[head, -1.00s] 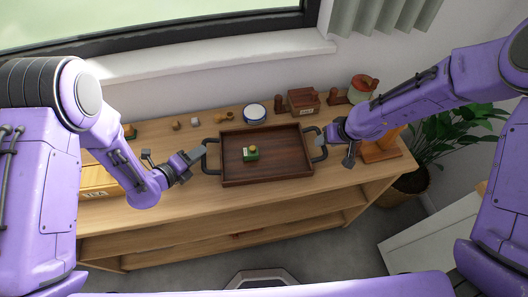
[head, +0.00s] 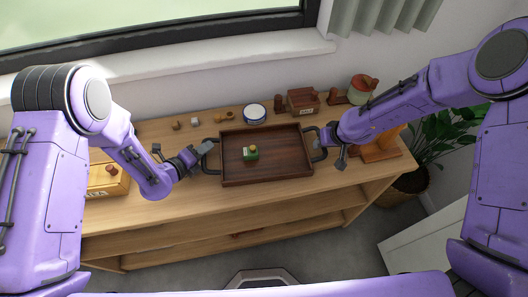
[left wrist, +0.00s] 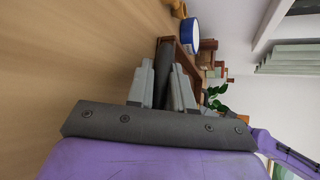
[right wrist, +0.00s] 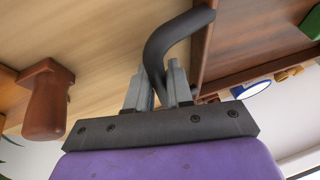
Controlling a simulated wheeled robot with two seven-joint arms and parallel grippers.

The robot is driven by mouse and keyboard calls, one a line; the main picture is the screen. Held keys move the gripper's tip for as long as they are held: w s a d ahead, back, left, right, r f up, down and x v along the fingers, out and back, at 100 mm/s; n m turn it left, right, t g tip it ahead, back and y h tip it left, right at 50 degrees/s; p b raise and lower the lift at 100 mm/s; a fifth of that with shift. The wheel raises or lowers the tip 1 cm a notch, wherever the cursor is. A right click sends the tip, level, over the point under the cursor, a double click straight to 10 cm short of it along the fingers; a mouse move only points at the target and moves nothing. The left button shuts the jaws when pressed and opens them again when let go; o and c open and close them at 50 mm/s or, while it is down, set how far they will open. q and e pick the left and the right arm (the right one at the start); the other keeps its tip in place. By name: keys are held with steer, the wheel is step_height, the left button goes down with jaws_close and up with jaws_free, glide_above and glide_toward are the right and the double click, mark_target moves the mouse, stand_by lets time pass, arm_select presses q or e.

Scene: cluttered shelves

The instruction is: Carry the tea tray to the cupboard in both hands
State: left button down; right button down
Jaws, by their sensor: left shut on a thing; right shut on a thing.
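The tea tray (head: 285,155) is dark brown wood with a black loop handle at each end. It lies on the wooden shelf unit's top, with a small green and yellow thing (head: 250,154) on it. My left gripper (head: 205,158) is shut on the left handle; the left wrist view shows its fingers (left wrist: 164,88) on both sides of the dark bar. My right gripper (head: 322,142) is at the right handle. In the right wrist view its fingers (right wrist: 159,88) are shut on the black handle (right wrist: 178,32).
Behind the tray stand a blue and white round tin (head: 255,113), a brown labelled box (head: 303,101) and small wooden pieces. A yellow wooden box (head: 105,182) is at the left. A wooden stand (head: 380,148) is close to the right arm. A potted plant (head: 440,140) is beyond the unit's right end.

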arm_select(q)
steer(key=shift+r, duration=0.1)
arm_select(e)
steer(key=shift+r, duration=0.1)
